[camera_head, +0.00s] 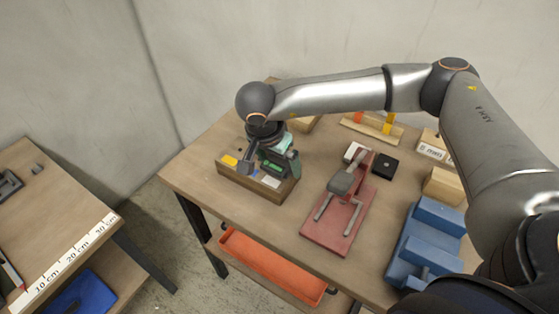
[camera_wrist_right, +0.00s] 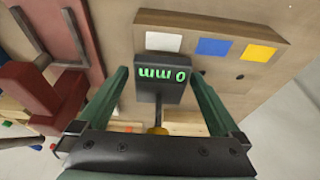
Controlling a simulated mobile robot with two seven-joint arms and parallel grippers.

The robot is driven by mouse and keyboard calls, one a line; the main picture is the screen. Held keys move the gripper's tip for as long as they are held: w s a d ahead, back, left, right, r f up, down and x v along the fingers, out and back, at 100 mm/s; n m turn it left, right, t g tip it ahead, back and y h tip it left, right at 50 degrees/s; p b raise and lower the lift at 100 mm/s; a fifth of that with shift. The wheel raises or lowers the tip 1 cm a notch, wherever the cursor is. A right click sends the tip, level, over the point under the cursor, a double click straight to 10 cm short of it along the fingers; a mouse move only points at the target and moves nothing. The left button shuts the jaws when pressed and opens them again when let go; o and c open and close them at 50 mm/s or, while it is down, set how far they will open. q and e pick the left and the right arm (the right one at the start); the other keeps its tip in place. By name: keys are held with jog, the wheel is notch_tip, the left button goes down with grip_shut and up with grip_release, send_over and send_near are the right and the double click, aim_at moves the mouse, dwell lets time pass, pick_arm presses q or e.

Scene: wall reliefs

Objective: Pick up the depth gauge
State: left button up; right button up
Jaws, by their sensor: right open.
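The depth gauge (camera_wrist_right: 160,92) shows in the right wrist view as a dark block with a green "0 mm" readout, upside down in the picture. A thin dark stem runs from it toward the gripper. It is by the white label of a wooden block (camera_wrist_right: 212,20). My right gripper (camera_wrist_right: 160,74) is open, with one green finger on each side of the gauge and visible gaps between. In the head view my right gripper (camera_head: 278,160) is over the same wooden block (camera_head: 240,178) and largely hides the gauge. My left gripper is not in view.
The wooden table (camera_head: 290,220) also bears a red fixture (camera_head: 330,228) with a grey part, a black box (camera_head: 382,166), a blue vise-like block (camera_head: 425,240) and wooden blocks. An orange tray (camera_head: 270,268) is below. A second table with a ruler (camera_head: 70,256) stands left.

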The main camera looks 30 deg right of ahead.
jog(key=c, duration=1.5)
jog(key=shift+c, duration=0.3)
jog(key=shift+r, duration=0.1)
